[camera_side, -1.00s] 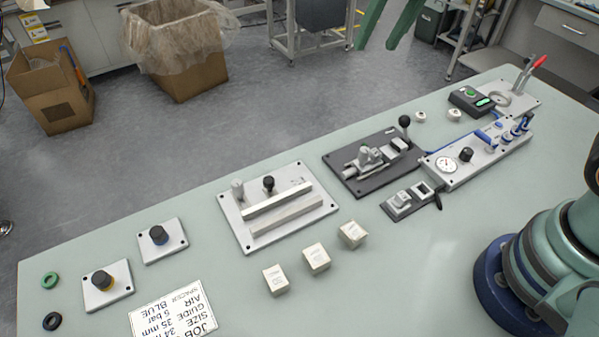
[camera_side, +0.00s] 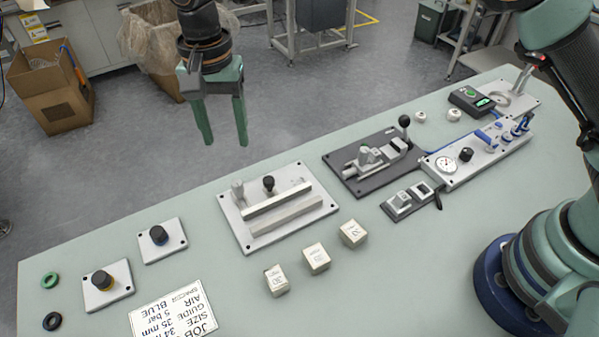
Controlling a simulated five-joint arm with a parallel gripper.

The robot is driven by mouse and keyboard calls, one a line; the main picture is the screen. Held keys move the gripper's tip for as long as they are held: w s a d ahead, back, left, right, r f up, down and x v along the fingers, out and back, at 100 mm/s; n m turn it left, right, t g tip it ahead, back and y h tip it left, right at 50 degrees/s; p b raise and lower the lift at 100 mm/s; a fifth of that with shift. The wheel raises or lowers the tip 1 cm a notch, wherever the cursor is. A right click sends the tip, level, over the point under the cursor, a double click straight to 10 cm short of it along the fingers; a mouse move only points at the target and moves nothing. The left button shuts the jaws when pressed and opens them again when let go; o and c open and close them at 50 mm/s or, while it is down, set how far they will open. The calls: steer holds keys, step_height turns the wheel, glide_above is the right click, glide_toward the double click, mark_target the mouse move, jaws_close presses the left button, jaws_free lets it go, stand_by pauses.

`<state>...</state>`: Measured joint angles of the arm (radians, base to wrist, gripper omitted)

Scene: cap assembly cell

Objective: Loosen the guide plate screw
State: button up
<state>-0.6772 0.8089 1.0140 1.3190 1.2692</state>
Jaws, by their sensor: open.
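The guide plate (camera_side: 233,214) is a light metal plate with two parallel bars, in the middle of the bench. A black knobbed screw (camera_side: 268,183) stands on it behind the bars. A grey metal post (camera_side: 237,189) stands at its back left corner. My gripper (camera_side: 226,142) hangs above and behind the plate, at the upper left of the screw in the picture. Its two green fingers point down, apart and empty, and touch nothing.
Three pale blocks (camera_side: 316,258) stand in front of the plate. A dark clamp fixture (camera_side: 345,181) and a gauge panel (camera_side: 462,181) are at the right. Two small plates with black knobs (camera_side: 158,235) and a job card (camera_side: 172,313) are at the left.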

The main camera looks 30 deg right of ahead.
mark_target(236, 182)
step_height(236, 182, down, 12)
steer(key=shift+r, duration=0.1)
stand_by(0.4)
jaws_close()
